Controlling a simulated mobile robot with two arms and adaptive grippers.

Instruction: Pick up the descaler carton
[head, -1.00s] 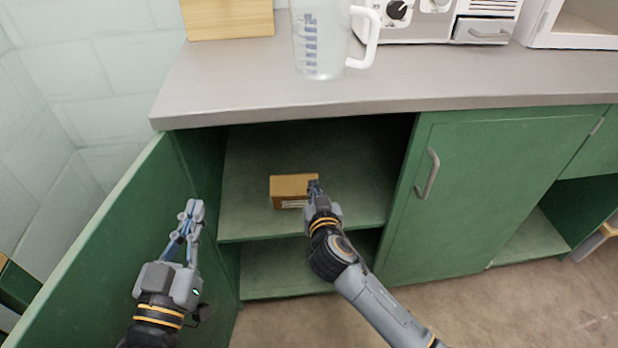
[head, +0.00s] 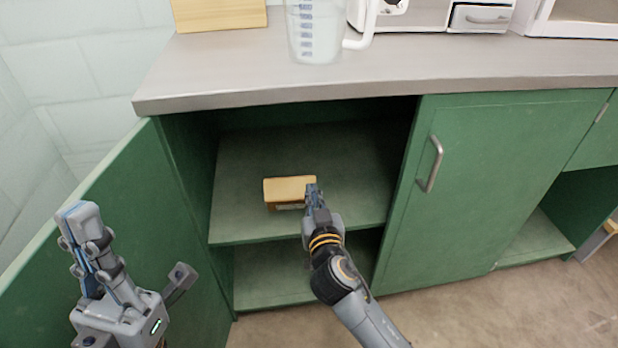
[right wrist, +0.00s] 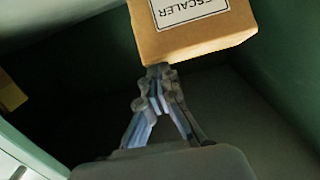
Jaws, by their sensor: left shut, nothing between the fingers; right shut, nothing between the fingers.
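The descaler carton (head: 288,188) is a small brown box on the upper shelf inside the open green cabinet. In the right wrist view the carton (right wrist: 200,38) carries a white label reading part of "descaler". My right gripper (head: 312,188) is shut and empty at the carton's front right corner. In the right wrist view its closed fingertips (right wrist: 159,70) meet the carton's near edge; I cannot tell whether they touch. My left gripper (head: 80,214) is shut and empty in front of the open door, well away from the carton.
The open cabinet door (head: 100,225) stands at the left and a closed door (head: 490,190) at the right. The grey counter (head: 230,80) overhangs the opening and bears a measuring jug (head: 315,30).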

